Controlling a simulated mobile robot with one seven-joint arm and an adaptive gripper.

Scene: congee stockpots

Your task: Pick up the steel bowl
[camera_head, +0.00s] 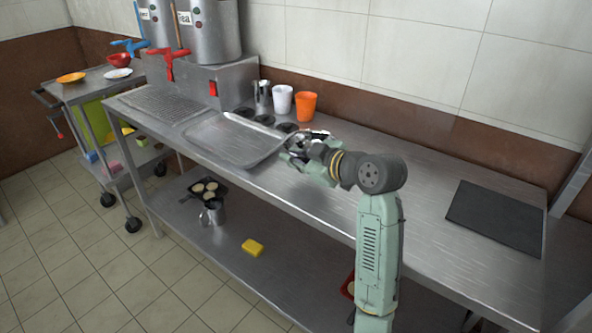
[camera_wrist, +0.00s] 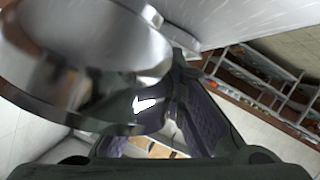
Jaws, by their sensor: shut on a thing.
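The steel bowl (camera_wrist: 75,65) is shiny and fills the upper left of the wrist view, very close to the camera and tilted in the picture. My gripper (camera_head: 294,152) is shut on it, with a dark finger (camera_wrist: 203,118) against the bowl's side. In the head view my gripper is over the middle of the steel counter, just right of the shallow tray, and its fingers hide most of the bowl. I cannot tell from these views whether the bowl touches the counter.
On the steel counter (camera_head: 410,210), a tray (camera_head: 232,140) lies left of my gripper. Behind stand a steel cup (camera_head: 262,95), a white cup (camera_head: 282,101) and an orange cup (camera_head: 304,106). A dark mat (camera_head: 495,217) lies at right. The counter between is clear.

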